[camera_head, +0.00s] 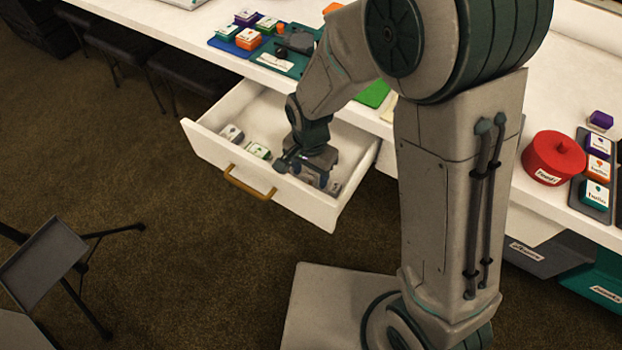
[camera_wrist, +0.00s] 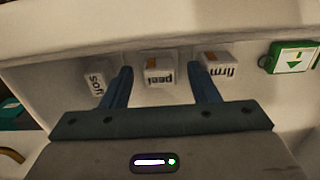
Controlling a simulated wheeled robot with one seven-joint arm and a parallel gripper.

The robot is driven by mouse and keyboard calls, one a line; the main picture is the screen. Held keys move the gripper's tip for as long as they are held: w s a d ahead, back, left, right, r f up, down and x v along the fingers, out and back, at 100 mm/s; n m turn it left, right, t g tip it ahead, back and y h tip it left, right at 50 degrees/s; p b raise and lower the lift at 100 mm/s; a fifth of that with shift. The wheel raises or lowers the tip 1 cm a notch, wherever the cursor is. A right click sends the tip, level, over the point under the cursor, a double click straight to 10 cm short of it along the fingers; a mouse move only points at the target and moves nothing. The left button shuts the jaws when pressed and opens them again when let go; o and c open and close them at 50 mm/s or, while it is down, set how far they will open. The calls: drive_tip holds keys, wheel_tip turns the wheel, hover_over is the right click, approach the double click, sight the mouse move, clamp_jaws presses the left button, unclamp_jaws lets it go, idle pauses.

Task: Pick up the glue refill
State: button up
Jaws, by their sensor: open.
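No label that I can read says glue refill, so I cannot tell which item it is. My gripper (camera_head: 310,168) is inside the open drawer (camera_head: 222,112). In the wrist view my gripper (camera_wrist: 162,76) is open, with a small white block labelled "peel" (camera_wrist: 160,75) between or just beyond its fingertips. A white block labelled "soft" (camera_wrist: 96,84) lies left of the left finger. A white block labelled "firm" (camera_wrist: 218,68) is by the right fingertip. A green and white box with an arrow (camera_wrist: 292,57) lies farther right. My gripper hides part of the drawer in the head view.
The drawer's front has a brass handle (camera_head: 250,183). In the head view a grey-white block (camera_head: 232,133) and a green-white box (camera_head: 258,150) lie in its left part.

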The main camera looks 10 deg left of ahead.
drive_tip(key=shift+c, duration=0.3)
drive_tip(key=c, duration=1)
